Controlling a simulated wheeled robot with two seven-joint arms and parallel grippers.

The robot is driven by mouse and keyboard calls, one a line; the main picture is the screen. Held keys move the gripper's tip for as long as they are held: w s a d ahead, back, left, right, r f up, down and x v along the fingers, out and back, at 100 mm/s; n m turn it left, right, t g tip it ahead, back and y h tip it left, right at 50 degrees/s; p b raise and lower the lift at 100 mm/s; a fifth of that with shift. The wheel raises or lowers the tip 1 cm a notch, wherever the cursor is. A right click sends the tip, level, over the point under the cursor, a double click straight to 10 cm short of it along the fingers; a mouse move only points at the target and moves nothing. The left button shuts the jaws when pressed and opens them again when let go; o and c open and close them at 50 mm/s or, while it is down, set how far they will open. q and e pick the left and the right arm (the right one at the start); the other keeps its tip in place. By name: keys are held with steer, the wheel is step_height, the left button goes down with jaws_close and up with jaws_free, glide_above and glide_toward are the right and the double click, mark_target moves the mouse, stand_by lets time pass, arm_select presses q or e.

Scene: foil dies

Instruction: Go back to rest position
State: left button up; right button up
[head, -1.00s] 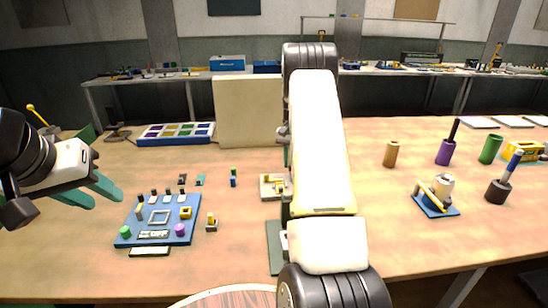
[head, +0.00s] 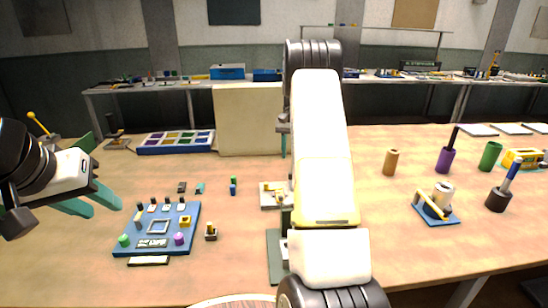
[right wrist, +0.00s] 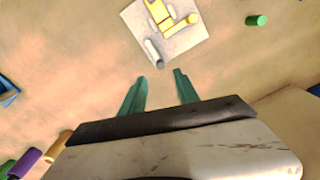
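My left gripper (head: 106,210) hangs above the table at the left, with its two teal fingers apart and nothing between them. My right arm rises through the middle of the head view and hides most of its own gripper; one teal finger shows beside it. In the right wrist view my right gripper (right wrist: 160,75) is open and empty. Its fingers point toward a pale plate with yellow parts (right wrist: 165,30) and stay apart from it. The same plate (head: 268,197) is partly hidden behind my arm in the head view.
A blue board (head: 190,232) with small parts lies at the left, near a blue compartment tray (head: 175,151) and a beige panel (head: 248,120). At the right stand a blue-based fixture (head: 437,220), a brown cylinder (head: 391,162), a purple holder (head: 445,160) and a green cylinder (head: 490,155).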

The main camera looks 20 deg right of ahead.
steer(key=shift+r, duration=0.1)
stand_by(0.3)
steer(key=s+a+r+n+t+y, duration=0.1)
steer(key=s+a+r+n+t, duration=0.1)
steer(key=s+a+r, duration=0.5)
steer(key=s+a+r+n+t, duration=0.1)
steer(key=s+a+r, duration=0.45)
steer(key=r, duration=0.35)
steer(key=s+a+n+t, duration=0.1)
steer(key=s+a, duration=0.2)
steer(key=s, duration=0.4)
steer(key=s+a+n+t, duration=0.1)
steer(key=s+a, duration=0.2)
steer(key=s, duration=0.5)
steer(key=s+a+n+t+y, duration=0.1)
steer(key=s+a+n, duration=0.1)
steer(key=s, duration=0.5)
steer(key=shift+s+a+r, duration=0.25)
steer(key=shift+s+a, duration=0.05)
steer(key=shift+a, duration=0.45)
